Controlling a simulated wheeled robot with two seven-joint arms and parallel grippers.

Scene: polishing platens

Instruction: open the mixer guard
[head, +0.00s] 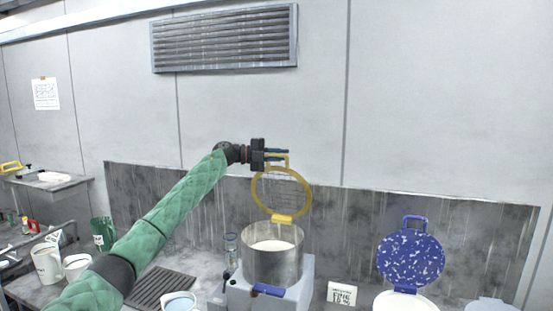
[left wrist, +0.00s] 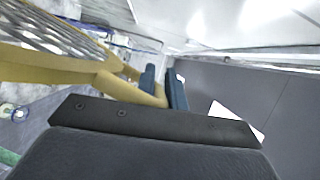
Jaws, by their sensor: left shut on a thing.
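The mixer guard (head: 262,206) is a yellow ring with a mesh middle. It stands nearly upright above the back rim of the mixer's steel bowl (head: 272,268), with a yellow piece (head: 283,218) at its lower edge. The bowl is uncovered and shows pale contents. My left gripper (head: 278,155) is shut on the guard's yellow handle at the top of the ring. In the left wrist view the handle (left wrist: 148,98) passes between the dark blue fingers (left wrist: 165,88), and the guard (left wrist: 50,50) fills the upper left. My right gripper is not in view.
A blue speckled round lid (head: 411,260) stands raised over a white container (head: 405,301) to the right. A small white label card (head: 342,293) stands between them. A dark ribbed mat (head: 160,287), white jugs (head: 47,263) and a green container (head: 103,234) are at left. The wall is close behind.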

